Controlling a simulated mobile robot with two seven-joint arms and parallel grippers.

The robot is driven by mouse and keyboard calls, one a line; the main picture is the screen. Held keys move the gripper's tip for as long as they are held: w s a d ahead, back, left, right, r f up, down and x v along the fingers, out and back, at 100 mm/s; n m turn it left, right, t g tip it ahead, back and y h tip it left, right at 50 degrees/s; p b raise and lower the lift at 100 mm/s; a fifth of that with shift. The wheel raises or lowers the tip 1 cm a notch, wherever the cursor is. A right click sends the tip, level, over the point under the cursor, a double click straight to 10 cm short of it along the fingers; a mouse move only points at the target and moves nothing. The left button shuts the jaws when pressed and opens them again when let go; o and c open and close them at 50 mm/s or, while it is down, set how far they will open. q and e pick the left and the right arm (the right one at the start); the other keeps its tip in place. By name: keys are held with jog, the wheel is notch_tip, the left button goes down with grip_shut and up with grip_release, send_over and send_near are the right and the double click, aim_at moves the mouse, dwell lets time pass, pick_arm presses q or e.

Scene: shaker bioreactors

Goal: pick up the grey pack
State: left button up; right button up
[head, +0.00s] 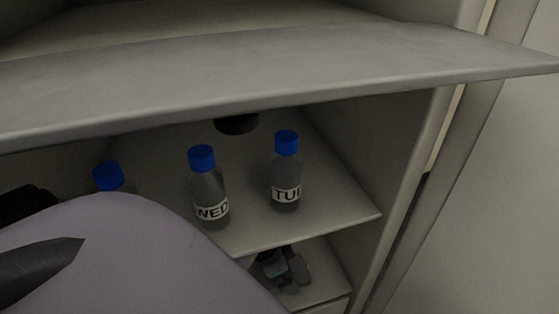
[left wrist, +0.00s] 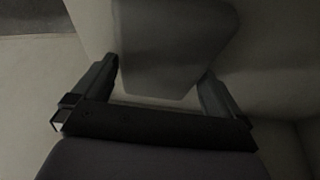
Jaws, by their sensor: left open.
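In the left wrist view my left gripper (left wrist: 160,70) is open, with one dark finger on each side. A grey block-like thing (left wrist: 175,35), which looks like the grey pack, shows between and beyond the fingertips. The view is dark, and I cannot tell whether the fingers touch it. In the head view, small dark and grey shapes (head: 284,268) show on the lower shelf; I cannot tell whether they are the pack or part of my gripper. My purple arm link hides the lower left. My right gripper is not in view.
Blue-capped bottles stand on the shelf (head: 335,215): one labelled WED (head: 210,195), one labelled TUE (head: 286,175), and one partly hidden (head: 108,178). A wide grey panel (head: 250,80) overhangs them. The cabinet's side wall (head: 405,150) bounds the right.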

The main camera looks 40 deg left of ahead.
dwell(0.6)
pick_arm(q)
jog(key=shift+f, duration=0.1)
jog(key=c, duration=0.9)
